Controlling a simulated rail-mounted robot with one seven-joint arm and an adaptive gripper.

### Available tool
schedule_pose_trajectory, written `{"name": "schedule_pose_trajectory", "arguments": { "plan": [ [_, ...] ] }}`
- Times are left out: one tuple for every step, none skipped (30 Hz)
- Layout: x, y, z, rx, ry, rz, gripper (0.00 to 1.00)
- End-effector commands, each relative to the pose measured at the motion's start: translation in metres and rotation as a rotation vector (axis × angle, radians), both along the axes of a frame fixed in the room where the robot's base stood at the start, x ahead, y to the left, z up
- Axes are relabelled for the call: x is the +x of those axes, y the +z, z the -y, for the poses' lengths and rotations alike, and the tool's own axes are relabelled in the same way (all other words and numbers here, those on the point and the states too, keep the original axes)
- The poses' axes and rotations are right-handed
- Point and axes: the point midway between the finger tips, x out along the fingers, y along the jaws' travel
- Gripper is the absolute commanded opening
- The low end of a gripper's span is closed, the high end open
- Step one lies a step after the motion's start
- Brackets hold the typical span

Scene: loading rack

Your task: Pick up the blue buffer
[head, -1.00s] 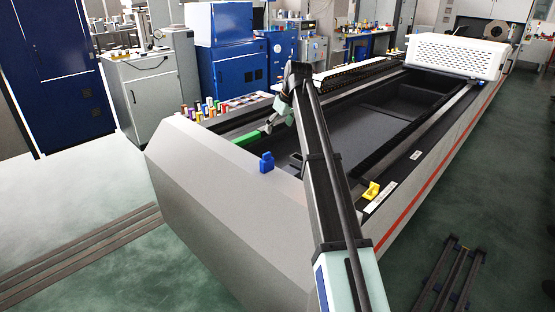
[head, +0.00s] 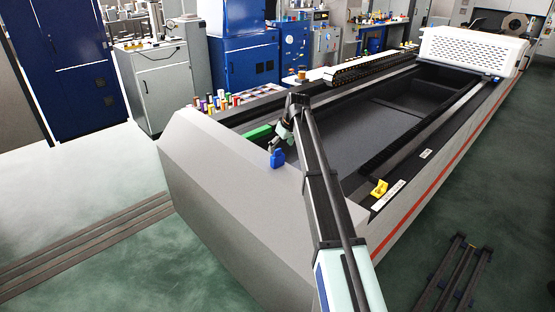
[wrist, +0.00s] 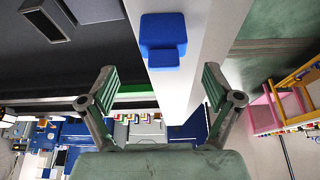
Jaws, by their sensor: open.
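The blue buffer (head: 278,158) is a small stepped block on the grey end ledge of the long machine. In the wrist view the blue buffer (wrist: 163,42) lies ahead of my gripper, between the lines of its two fingers and beyond their tips. My gripper (wrist: 160,82) is open and empty, with green pads on both fingers. In the head view my gripper (head: 276,146) is close beside the buffer, on its far side; whether they touch cannot be told there. In the wrist view they are apart.
A green block (head: 257,133) lies on the machine's inner edge. Several coloured spools (head: 218,102) stand at the far left corner. A yellow part (head: 379,188) sits on the right rail. The dark machine bed (head: 350,125) is recessed, and the grey ledge (head: 225,160) around the buffer is clear.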

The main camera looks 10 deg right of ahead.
Motion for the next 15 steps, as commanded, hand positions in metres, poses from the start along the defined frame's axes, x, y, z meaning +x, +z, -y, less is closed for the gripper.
{"name": "schedule_pose_trajectory", "arguments": {
  "plan": [
    [0.0,-0.002,-0.001,0.0,0.0,-0.001,0.9],
    [0.001,-0.004,-0.002,0.0,0.0,-0.002,0.9],
    [0.001,-0.008,-0.004,0.0,0.001,-0.004,0.9],
    [0.002,-0.011,-0.005,0.0,0.001,-0.004,0.9],
    [0.003,-0.014,-0.006,0.0,0.001,-0.004,0.9],
    [0.004,-0.018,-0.007,0.0,0.002,-0.002,0.9],
    [0.005,-0.022,-0.008,0.0,0.002,-0.003,0.9],
    [0.006,-0.026,-0.01,0.0,0.002,-0.003,0.9],
    [0.008,-0.032,-0.01,0.0,0.002,-0.003,0.9],
    [0.01,-0.035,-0.011,-0.001,0.001,-0.003,0.9],
    [0.011,-0.038,-0.012,-0.001,0.001,-0.003,0.9],
    [0.012,-0.041,-0.012,-0.001,0.001,-0.003,0.9],
    [0.012,-0.043,-0.012,-0.002,0.001,-0.004,0.9],
    [0.012,-0.045,-0.012,-0.001,0.001,-0.003,0.9],
    [0.013,-0.045,-0.012,-0.001,0.001,-0.003,0.9]
  ]
}}
